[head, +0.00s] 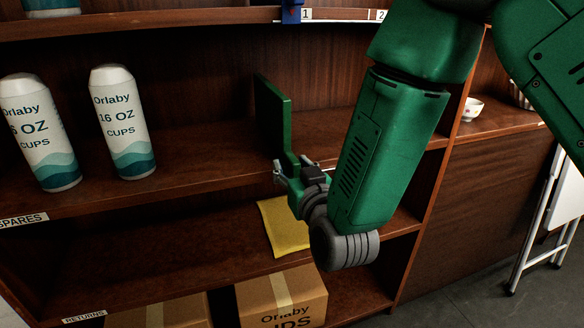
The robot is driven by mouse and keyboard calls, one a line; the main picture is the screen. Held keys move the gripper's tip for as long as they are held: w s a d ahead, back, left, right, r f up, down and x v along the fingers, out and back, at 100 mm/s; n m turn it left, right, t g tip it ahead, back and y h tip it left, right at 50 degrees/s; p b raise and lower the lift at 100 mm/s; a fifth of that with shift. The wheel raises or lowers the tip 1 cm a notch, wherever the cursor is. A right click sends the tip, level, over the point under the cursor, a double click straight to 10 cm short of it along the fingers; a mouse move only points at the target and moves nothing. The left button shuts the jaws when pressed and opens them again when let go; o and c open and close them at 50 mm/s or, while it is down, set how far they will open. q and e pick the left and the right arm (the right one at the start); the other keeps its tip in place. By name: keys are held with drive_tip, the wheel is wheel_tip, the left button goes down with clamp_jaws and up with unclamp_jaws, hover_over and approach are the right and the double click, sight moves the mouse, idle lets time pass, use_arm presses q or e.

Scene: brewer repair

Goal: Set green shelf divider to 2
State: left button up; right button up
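The green shelf divider (273,118) stands upright on the middle shelf, right of the cup sleeves. Its low front part reaches toward the shelf's front edge. My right gripper (292,165) is at that front part, with a fingertip showing on either side of it. The frame does not show whether the fingers press on the divider or stand open around it. A label strip on the upper shelf edge carries the number 1 (306,14) and, farther right, the number 2 (381,15). My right forearm covers part of the shelf to the right. My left gripper is not in view.
Two cup sleeves (124,124) stand left on the same shelf. A blue piece (291,12) sits on the upper edge beside the 1. A yellow item (284,228) lies on the shelf below, above a cardboard box (282,297). A side panel (452,135) bounds the shelves at right.

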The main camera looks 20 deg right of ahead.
drive_tip(key=shift+d, duration=0.15)
drive_tip(key=c, duration=0.7)
drive_tip(key=shift+d+f, duration=0.1)
drive_tip(key=shift+d, duration=0.15)
clamp_jaws()
drive_tip(key=d+p, duration=0.1)
drive_tip(key=d, duration=1.3)
drive_tip(key=shift+w+d, duration=0.15)
drive_tip(key=shift+d, duration=0.15)
drive_tip(key=o, duration=0.7)
unclamp_jaws()
drive_tip(key=shift+f, duration=0.1)
drive_tip(key=shift+d, duration=0.1)
